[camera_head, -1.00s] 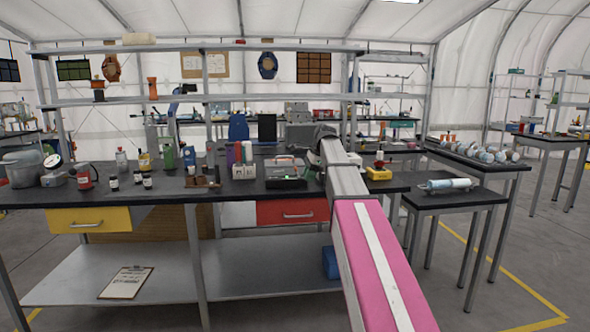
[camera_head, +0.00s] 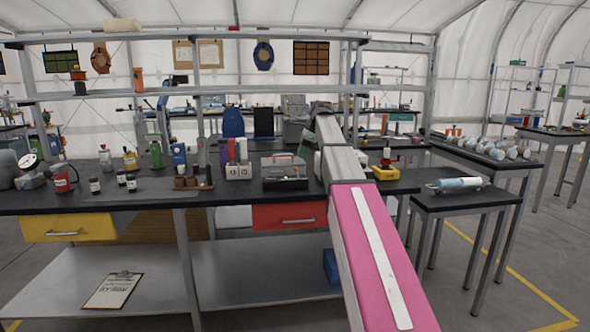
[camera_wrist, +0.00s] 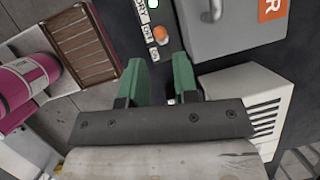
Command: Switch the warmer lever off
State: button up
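The warmer (camera_head: 284,166) is a grey box with a handle, an orange label and a black front strip with a small green light, on the black bench. In the wrist view its grey body (camera_wrist: 225,32) fills the upper right. Its black panel (camera_wrist: 165,15) carries a lit indicator, partly readable lettering and two small white labels. The orange lever (camera_wrist: 160,35) sits on this panel, just beyond the fingertips and between their lines. My gripper (camera_wrist: 159,65) is open, its two green fingers apart with nothing between them. The head view does not clearly show the gripper.
A white vented block (camera_wrist: 250,105) is close to the right finger. Several bottles occupy the bench's left.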

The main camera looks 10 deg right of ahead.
aim_at(295, 168)
jog(key=x, duration=0.8)
grip_shut()
